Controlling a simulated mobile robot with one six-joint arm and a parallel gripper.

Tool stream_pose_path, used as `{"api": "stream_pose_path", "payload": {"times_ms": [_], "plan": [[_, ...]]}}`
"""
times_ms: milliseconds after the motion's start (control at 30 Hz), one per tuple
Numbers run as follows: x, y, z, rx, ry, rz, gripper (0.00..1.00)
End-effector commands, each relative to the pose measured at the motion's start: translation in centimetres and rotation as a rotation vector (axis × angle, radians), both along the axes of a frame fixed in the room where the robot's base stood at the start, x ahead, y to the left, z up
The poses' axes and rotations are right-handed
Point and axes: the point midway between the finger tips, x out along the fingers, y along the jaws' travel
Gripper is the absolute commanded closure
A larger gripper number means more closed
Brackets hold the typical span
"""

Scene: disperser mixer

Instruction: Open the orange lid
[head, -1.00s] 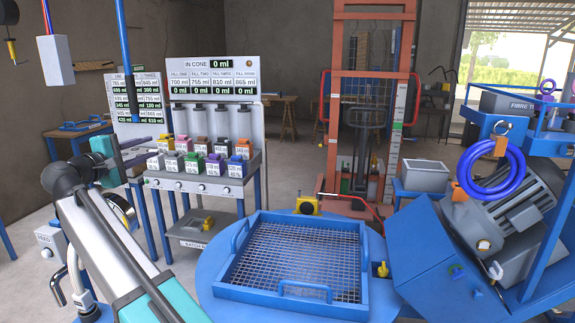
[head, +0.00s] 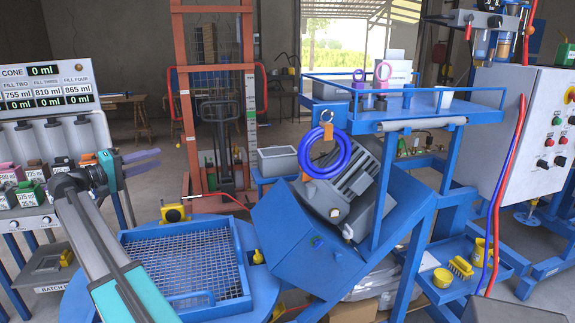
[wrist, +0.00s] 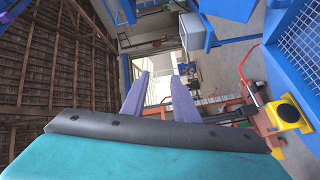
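A small orange lid (head: 88,158) shows in the head view, partly hidden behind my arm. It sits among small containers with coloured lids on the dosing stand at the left. My gripper (head: 143,163) is in front and to the right of it, pointing right, away from the containers. Its two purple-grey fingers are apart with nothing between them. In the wrist view, the fingers (wrist: 159,98) are also spread and empty, and no orange lid can be seen there.
A blue table with a mesh tray (head: 190,262) stands in front. To its right are a tilted blue machine (head: 310,245) with a motor, a hanging blue ring (head: 304,168) and a blue shelf (head: 465,113). A control cabinet (head: 535,125) stands at the far right.

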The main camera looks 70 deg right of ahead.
Motion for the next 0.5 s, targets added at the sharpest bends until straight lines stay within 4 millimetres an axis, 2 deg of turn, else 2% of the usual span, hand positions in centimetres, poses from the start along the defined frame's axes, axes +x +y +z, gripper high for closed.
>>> {"api": "stream_pose_path", "payload": {"times_ms": [33,200,500], "plan": [[-1.6,-2.2,-0.5,-0.005,-0.019,-0.046,0.73],[-6.9,-8.0,-2.3,-0.038,-0.094,-0.185,0.73],[-17.5,-16.5,-5.5,-0.125,-0.214,-0.427,0.73]]}}
